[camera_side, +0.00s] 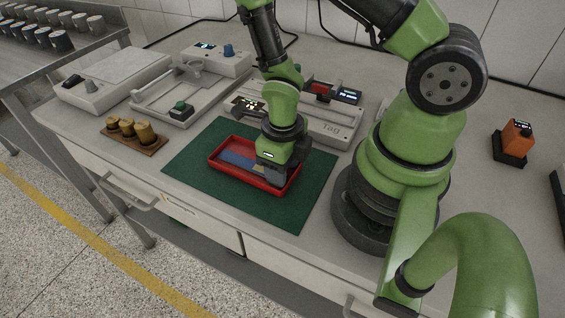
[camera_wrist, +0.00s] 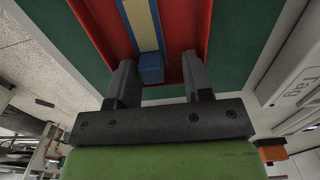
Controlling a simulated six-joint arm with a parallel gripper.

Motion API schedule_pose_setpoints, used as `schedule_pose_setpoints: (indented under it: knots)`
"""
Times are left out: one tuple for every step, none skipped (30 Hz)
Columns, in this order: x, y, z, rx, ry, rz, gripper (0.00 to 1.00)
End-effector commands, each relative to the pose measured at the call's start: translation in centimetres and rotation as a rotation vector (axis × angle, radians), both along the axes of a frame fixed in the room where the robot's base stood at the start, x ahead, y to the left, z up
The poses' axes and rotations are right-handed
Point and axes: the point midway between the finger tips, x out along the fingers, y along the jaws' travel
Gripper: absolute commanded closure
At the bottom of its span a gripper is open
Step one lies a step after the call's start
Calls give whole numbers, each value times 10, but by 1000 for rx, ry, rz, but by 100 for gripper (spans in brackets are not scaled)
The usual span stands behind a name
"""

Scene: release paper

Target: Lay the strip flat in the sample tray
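The red sample tray (camera_side: 238,179) lies on a green mat; its red floor also shows in the wrist view (camera_wrist: 100,22). Inside it is a long strip (camera_wrist: 143,22), cream along the middle with blue edges, ending in a blue block (camera_wrist: 151,69) nearest me. In the side view the strip (camera_side: 236,158) shows as a blue patch in the tray. My gripper (camera_wrist: 158,63) points down over the tray's right end. Its fingers are open, one each side of the blue block, with gaps visible on both sides. The fingertips are hidden in the side view.
The green mat (camera_side: 193,155) has free room around the tray. A grey device marked "Tag" (camera_side: 325,127) stands behind it. A wooden block with brass weights (camera_side: 133,138) is at left, with a scale (camera_side: 115,70) behind. An orange device (camera_side: 515,137) stands far right.

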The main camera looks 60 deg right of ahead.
Motion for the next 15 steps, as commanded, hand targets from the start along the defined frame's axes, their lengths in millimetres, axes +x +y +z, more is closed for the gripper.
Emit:
schedule_pose_setpoints:
  knots:
    - [0, 0, 0, 0, 0, 1, 54]
    - [0, 0, 0, 0, 1, 1, 54]
    - [0, 0, 1, 0, 1, 1, 54]
    - [0, 0, 1, 0, 0, 1, 54]
    - [0, 0, 2, 0, 0, 1, 54]
    - [0, 0, 4, 0, -1, 1, 54]
    - [0, 0, 6, 0, -1, 0, 54]
    - [0, 0, 9, 0, -2, 0, 54]
    - [1, 0, 13, 1, -4, 0, 54]
    - [1, 0, 16, 2, -3, 0, 54]
    - [1, 0, 21, 3, -5, 1, 54]
    - [1, 0, 26, 3, -5, 0, 54]
    - [1, 0, 31, 4, -5, -1, 54]
    - [1, 1, 35, 4, -6, 0, 54]
    - [1, 1, 41, 5, -6, 0, 54]
